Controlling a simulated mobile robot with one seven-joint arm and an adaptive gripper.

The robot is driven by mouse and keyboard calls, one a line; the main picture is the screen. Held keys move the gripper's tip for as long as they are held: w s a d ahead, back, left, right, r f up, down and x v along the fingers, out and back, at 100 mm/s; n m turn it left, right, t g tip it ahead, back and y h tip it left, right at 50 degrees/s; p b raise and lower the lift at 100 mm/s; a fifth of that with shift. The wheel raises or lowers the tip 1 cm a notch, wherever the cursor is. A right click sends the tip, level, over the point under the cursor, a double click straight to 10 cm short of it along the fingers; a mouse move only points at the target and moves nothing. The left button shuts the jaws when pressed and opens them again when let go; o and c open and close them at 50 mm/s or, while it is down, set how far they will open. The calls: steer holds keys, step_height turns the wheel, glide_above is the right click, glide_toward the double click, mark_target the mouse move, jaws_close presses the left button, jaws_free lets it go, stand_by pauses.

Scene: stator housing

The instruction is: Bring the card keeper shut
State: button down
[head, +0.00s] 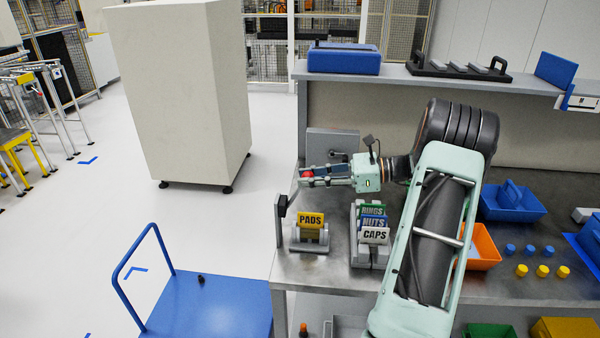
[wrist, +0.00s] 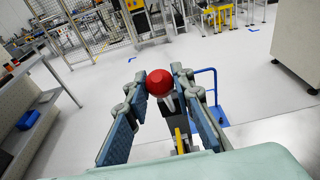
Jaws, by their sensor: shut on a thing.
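My gripper (head: 312,174) reaches left over the bench's left end. In the wrist view its two blue-padded fingers (wrist: 160,85) are shut on a red ball knob (wrist: 159,82); the knob also shows in the head view (head: 306,172). A short grey stem (wrist: 170,103) runs from the knob towards a yellow piece below. In the head view a yellow PADS card (head: 311,220) stands upright in a small grey holder (head: 309,246), below the gripper. I cannot tell how the stem joins this holder, which looks like the card keeper.
A grey rack (head: 362,255) with RINGS, NUTS and CAPS cards stands right of the PADS holder. A grey box (head: 333,143) is behind the gripper. A dark-topped post (head: 281,206) stands at the bench's left edge.

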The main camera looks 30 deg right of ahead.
steer(key=s+d+f, duration=0.1)
steer(key=f, duration=0.1)
steer(key=s+d+f+b, duration=0.1)
steer(key=d+f, duration=0.1)
steer(key=s+d+f, duration=0.1)
steer(key=f, duration=0.2)
steer(key=shift+d+f+b, duration=0.1)
steer(key=shift+d+b, duration=0.1)
steer(key=shift+b, duration=0.15)
steer(key=shift+s+d+f+b, duration=0.1)
steer(key=shift+f+b, duration=0.15)
steer(key=shift+f, duration=0.35)
steer(key=shift+s+d+f+b, duration=0.1)
steer(key=shift+f+b, duration=0.1)
steer(key=shift+f, duration=0.35)
steer(key=c, duration=1.7)
jaws_free()
steer(key=shift+w+a, duration=0.1)
steer(key=shift+r, duration=0.1)
steer(key=v, duration=1.2)
